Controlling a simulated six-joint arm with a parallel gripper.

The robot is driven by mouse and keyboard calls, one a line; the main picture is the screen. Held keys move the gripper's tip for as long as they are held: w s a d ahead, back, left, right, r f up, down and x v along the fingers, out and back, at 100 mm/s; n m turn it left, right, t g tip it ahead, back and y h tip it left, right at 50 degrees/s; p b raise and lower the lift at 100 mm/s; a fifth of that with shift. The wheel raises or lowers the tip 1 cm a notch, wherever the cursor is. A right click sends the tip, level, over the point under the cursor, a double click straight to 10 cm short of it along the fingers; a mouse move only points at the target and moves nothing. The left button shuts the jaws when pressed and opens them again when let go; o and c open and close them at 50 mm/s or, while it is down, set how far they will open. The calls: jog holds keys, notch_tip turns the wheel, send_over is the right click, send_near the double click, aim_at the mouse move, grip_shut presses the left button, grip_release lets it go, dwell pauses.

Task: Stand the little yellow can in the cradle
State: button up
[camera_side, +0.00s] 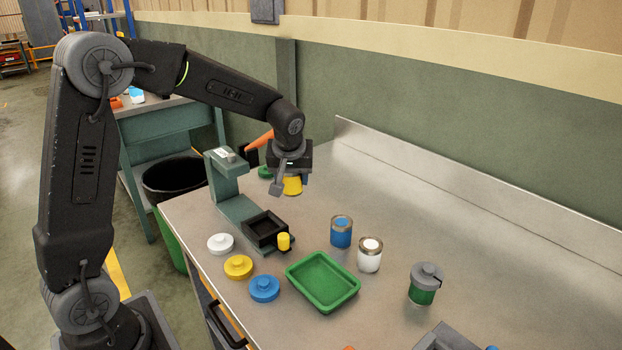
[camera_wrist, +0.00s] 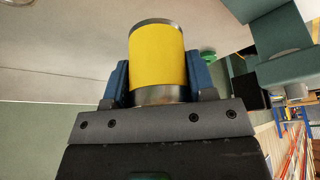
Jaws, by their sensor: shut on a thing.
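My gripper (camera_side: 290,181) is shut on the yellow can (camera_side: 293,187) and holds it above the back left of the table, behind the green press-like stand. In the wrist view the yellow can (camera_wrist: 158,56), with bare metal rims, sits between the two blue fingers of my gripper (camera_wrist: 159,78). In the side view a grey finger hides part of the can. A black open-topped box (camera_side: 264,228), which looks like the cradle, sits on the foot of the green stand (camera_side: 228,180). It is in front of and below my gripper, apart from the can, and looks empty.
White (camera_side: 220,243), yellow (camera_side: 238,266) and blue (camera_side: 264,288) lids lie in front. A green tray (camera_side: 322,281), blue can (camera_side: 341,231), white can (camera_side: 369,254) and grey-lidded green can (camera_side: 425,283) stand rightward. The back right is clear.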

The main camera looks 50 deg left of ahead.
jog(key=shift+s+a+f, duration=0.2)
jog(key=shift+s+f, duration=0.75)
jog(key=shift+s, duration=0.3)
jog(key=shift+s+a+f, duration=0.25)
jog(key=shift+s+f, duration=0.7)
jog(key=shift+s, duration=0.25)
jog(key=shift+s+a+f, duration=0.2)
jog(key=shift+s+f, duration=0.75)
jog(key=shift+s, duration=0.3)
jog(key=shift+f, duration=1.1)
jog(key=o, duration=1.4)
jog(key=shift+s+f, duration=0.1)
jog(key=shift+o, duration=0.2)
